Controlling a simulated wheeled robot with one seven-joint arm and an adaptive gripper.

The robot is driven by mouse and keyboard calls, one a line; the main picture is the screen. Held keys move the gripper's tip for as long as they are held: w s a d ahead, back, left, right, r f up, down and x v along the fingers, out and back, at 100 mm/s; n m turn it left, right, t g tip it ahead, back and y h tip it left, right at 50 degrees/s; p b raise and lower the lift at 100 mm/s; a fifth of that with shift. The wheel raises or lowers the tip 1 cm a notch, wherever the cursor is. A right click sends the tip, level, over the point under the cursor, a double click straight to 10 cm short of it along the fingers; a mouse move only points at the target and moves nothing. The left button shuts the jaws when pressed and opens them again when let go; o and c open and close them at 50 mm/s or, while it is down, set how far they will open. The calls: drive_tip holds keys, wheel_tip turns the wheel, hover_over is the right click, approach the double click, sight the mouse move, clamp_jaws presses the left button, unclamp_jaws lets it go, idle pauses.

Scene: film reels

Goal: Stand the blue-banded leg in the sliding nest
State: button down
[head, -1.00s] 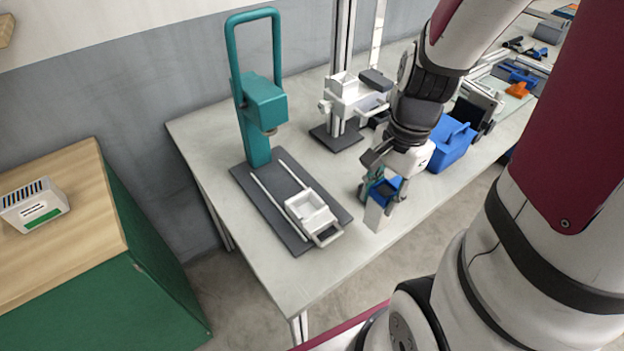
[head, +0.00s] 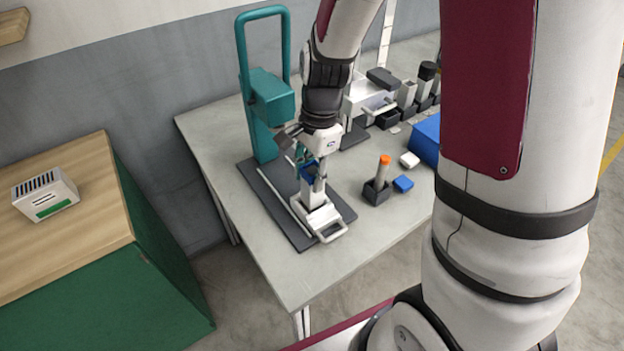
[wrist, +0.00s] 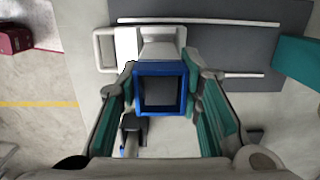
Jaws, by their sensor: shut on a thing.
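My gripper (head: 312,172) is shut on the blue-banded leg (wrist: 160,69), a pale square tube with a blue band around its top end. The leg also shows in the head view (head: 309,191), hanging down below the fingers. In the wrist view the nest (wrist: 160,46) is partly hidden behind the leg.
The teal press (head: 262,135) stands behind on a dark base plate (head: 262,204). The front table corner is clear.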

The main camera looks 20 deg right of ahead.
wheel_tip(320, 180, down, 2)
drive_tip(key=shift+f, duration=0.15)
drive_tip(key=c, duration=1.1)
unclamp_jaws()
drive_tip(key=r, duration=0.4)
drive_tip(key=d+r, duration=0.1)
drive_tip(key=r, duration=0.6)
drive_tip(key=shift+d+r, duration=0.15)
drive_tip(key=shift+r, duration=0.15)
drive_tip(key=shift+s+r, duration=0.1)
drive_tip(key=shift+r, duration=0.2)
drive_tip(key=s+r+n+t, duration=0.1)
drive_tip(key=s+r+n, duration=0.3)
drive_tip(key=s+n, duration=0.1)
drive_tip(key=s+r+n+t, duration=0.2)
drive_tip(key=s+r+n, duration=0.2)
drive_tip(key=s+n, duration=0.1)
drive_tip(key=s+a+r+n+t+h, duration=0.1)
drive_tip(key=s+r+n+t, duration=0.1)
drive_tip(key=s+n, duration=0.3)
drive_tip(key=shift+s+r+n, duration=0.4)
drive_tip(key=shift+s+r, duration=0.15)
drive_tip(key=shift+r, duration=0.35)
